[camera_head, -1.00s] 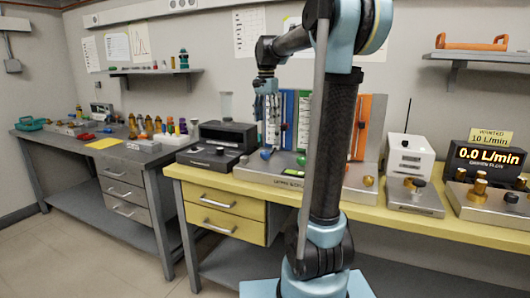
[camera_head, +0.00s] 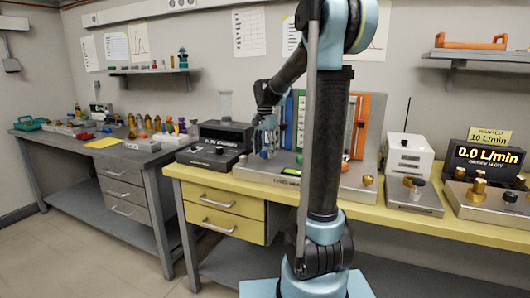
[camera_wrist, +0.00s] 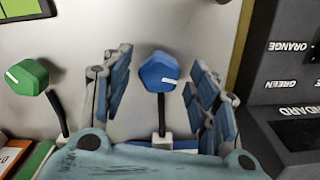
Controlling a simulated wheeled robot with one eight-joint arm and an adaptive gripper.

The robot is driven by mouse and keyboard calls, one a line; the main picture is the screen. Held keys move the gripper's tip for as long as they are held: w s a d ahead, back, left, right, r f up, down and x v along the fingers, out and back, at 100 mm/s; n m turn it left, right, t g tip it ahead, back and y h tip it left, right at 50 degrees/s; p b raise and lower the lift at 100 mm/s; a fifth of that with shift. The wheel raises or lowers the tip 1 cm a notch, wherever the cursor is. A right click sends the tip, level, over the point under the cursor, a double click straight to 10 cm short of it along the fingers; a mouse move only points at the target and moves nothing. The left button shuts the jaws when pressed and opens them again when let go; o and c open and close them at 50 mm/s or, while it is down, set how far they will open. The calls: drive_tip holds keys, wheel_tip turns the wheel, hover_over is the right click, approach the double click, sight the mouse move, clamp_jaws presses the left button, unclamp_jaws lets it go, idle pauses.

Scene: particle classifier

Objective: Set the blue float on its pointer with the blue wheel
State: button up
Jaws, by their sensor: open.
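In the wrist view the blue wheel (camera_wrist: 158,72), a faceted knob with a white mark, stands on its stem between the two spread fingers of my gripper (camera_wrist: 158,85). The fingers are open and I see a gap on each side of the wheel. In the head view my gripper (camera_head: 265,150) is low at the left end of the flowmeter panel, and the blue wheel there cannot be told from the fingers. A blue panel (camera_head: 288,118) shows partly beside my arm. The blue float and its pointer cannot be made out.
A green wheel (camera_wrist: 30,77) stands left of the blue one in the wrist view. A dark box with printed labels (camera_wrist: 285,85) is close on the right. In the head view an orange panel (camera_head: 370,125) stands beyond my arm. A display (camera_head: 487,155) reads 0.0 L/min.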

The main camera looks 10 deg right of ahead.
drive_tip(key=shift+f, duration=0.15)
drive_tip(key=c, duration=1.1)
drive_tip(key=shift+o, duration=0.2)
drive_tip(key=shift+n, duration=0.3)
drive_tip(key=n, duration=1)
drive_tip(key=shift+w+n, duration=0.1)
drive_tip(key=shift+n, duration=0.2)
drive_tip(key=o, duration=1.1)
drive_tip(key=shift+c, duration=0.2)
